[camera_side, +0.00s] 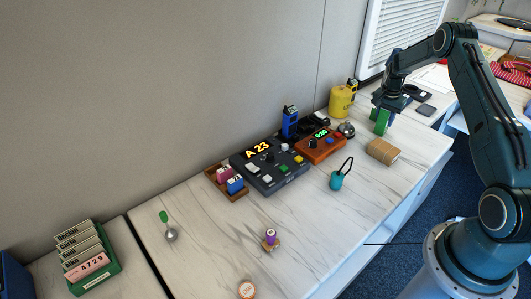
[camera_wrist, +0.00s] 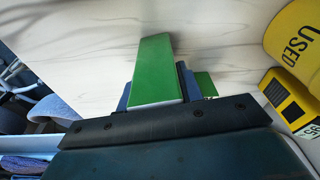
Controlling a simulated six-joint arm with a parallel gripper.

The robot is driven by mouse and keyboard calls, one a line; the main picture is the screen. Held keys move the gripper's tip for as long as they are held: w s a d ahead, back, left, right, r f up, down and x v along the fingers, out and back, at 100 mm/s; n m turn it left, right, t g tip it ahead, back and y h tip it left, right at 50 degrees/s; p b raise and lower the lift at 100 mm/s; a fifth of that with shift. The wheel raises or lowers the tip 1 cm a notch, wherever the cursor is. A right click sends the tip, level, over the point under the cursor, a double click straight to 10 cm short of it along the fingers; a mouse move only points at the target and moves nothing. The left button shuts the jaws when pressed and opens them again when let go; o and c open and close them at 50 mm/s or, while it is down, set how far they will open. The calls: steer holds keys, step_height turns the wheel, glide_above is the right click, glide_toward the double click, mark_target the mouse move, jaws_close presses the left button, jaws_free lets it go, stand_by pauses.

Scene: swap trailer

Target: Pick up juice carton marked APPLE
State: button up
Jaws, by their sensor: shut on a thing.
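A green carton (camera_side: 381,122) is at the far right part of the marble worktop in the side view. My gripper (camera_side: 388,106) comes down on it from above, with its jaws shut on it. In the wrist view the green carton (camera_wrist: 156,68) lies between the two blue fingers of my gripper (camera_wrist: 157,92). A smaller green part shows right of the right finger. I cannot read any APPLE marking on the carton. I cannot tell whether its base touches the worktop.
A yellow canister marked USED (camera_side: 341,101) stands left of the carton. A wooden block (camera_side: 382,152) lies nearer the front. A teal object with a black loop (camera_side: 337,179), an orange box with a green display (camera_side: 320,145) and a black panel (camera_side: 270,168) stand farther left.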

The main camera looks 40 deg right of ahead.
step_height(320, 180, up, 20)
stand_by(0.6)
steer(key=shift+a, duration=0.1)
stand_by(0.5)
